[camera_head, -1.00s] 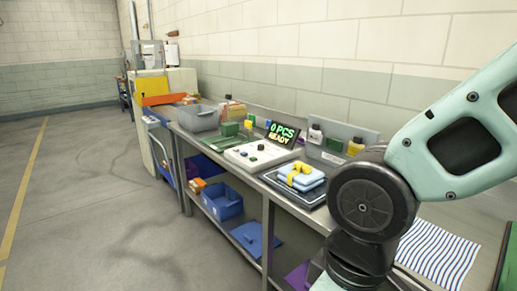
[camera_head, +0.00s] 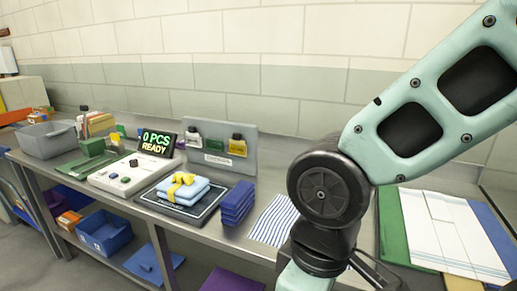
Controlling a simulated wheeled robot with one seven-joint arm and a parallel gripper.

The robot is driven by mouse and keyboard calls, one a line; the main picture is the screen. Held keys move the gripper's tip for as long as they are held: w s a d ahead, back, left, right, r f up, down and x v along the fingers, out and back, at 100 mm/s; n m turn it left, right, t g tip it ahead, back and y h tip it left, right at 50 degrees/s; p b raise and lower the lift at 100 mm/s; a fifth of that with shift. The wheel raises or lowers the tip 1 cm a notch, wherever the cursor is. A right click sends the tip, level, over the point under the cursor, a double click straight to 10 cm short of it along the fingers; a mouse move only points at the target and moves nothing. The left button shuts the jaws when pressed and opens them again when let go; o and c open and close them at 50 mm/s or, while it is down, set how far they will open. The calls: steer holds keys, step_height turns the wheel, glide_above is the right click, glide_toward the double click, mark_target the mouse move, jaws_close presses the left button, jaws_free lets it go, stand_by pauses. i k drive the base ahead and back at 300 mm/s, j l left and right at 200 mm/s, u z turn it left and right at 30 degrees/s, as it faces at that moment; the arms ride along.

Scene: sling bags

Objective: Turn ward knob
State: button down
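A pale control box (camera_head: 105,178) sits on the workbench at the left. On it are a black knob (camera_head: 133,162) standing up near the back and a small dark round control (camera_head: 125,179) nearer the front. Labels are too small to read, so I cannot tell which one is the ward knob. A display (camera_head: 156,143) behind the box reads "0 PCS READY" in green. My arm fills the right side, well away from the box. My gripper is not in view.
Right of the box, a dark scale-like plate (camera_head: 157,203) bears folded blue cloths (camera_head: 183,190) with a yellow tie. A grey bin (camera_head: 47,140) stands far left. Bottles stand before a grey panel (camera_head: 218,158).

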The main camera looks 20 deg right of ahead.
mark_target(134, 163)
steer(key=i+j, duration=0.55)
steer(key=j, duration=0.3)
steer(key=i+j+z, duration=0.1)
steer(key=i+j, duration=0.45)
steer(key=j, duration=0.25)
steer(key=i+j, duration=0.25)
steer(key=j, duration=0.2)
steer(key=i+j, duration=0.25)
steer(key=j, duration=0.2)
steer(key=i+z, duration=0.05)
